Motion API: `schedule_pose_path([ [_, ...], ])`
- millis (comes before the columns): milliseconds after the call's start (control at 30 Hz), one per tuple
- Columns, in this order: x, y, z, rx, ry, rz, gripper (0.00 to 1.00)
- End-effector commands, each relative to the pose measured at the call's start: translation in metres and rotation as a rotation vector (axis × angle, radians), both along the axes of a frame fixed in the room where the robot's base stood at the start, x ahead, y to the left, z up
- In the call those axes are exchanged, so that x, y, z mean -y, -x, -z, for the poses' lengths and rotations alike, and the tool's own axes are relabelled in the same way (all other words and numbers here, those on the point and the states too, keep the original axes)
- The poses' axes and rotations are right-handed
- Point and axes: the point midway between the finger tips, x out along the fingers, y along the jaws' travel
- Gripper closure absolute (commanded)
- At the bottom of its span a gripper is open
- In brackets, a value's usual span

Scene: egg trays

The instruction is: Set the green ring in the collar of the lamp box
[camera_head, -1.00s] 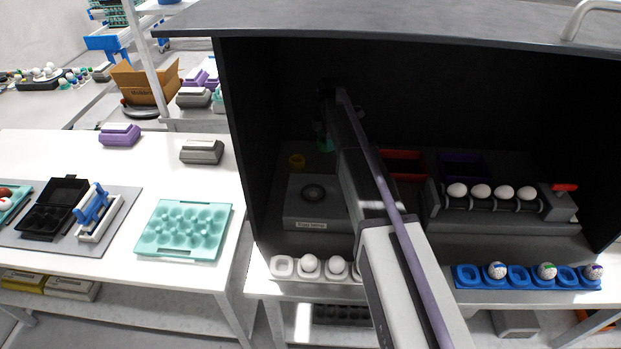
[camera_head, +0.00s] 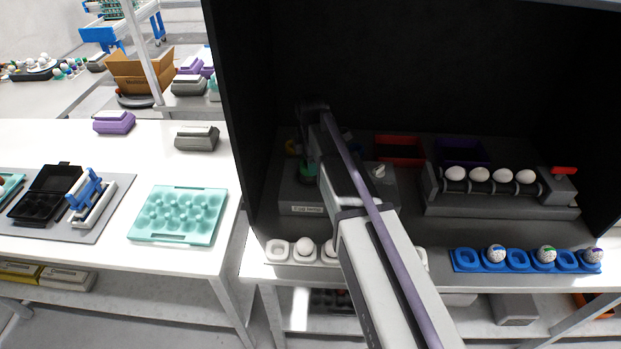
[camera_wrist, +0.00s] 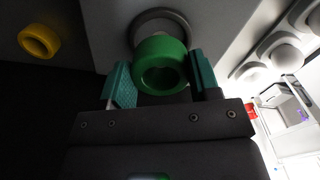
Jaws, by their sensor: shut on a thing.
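The green ring (camera_wrist: 162,66) is held between the teal fingertips of my gripper (camera_wrist: 160,84) in the wrist view. The grey round collar (camera_wrist: 143,22) of the lamp box shows just behind and above the ring. The two overlap in this view, and I cannot tell whether they touch. In the head view the lamp box (camera_head: 300,209) stands inside the dark cabinet, and my gripper (camera_head: 307,168) is low over its top. My arm hides the collar there, and I cannot make out the ring clearly.
A white egg tray (camera_head: 277,252) is in front of the box. A red bin (camera_head: 400,150) and an egg roller rack (camera_head: 500,197) stand to the right.

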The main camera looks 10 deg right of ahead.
Motion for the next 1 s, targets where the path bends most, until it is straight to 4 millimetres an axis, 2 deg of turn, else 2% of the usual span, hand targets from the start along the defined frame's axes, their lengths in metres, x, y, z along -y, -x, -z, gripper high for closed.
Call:
schedule_pose_path([
  [100, 0.0, 0.0, 0.025, 0.0, 0.0, 0.0, 0.66],
  [200, 0.0, 0.0, 0.04, 0.0, 0.0, 0.0, 0.66],
  [400, 0.0, 0.0, 0.034, 0.0, 0.0, 0.0, 0.7],
  [567, 0.0, 0.0, 0.039, 0.0, 0.0, 0.0, 0.7],
  [600, 0.0, 0.0, 0.037, 0.0, 0.0, 0.0, 0.41],
  [833, 0.0, 0.0, 0.037, 0.0, 0.0, 0.0, 0.18],
  [1000, 0.0, 0.0, 0.037, 0.0, 0.0, 0.0, 0.18],
])
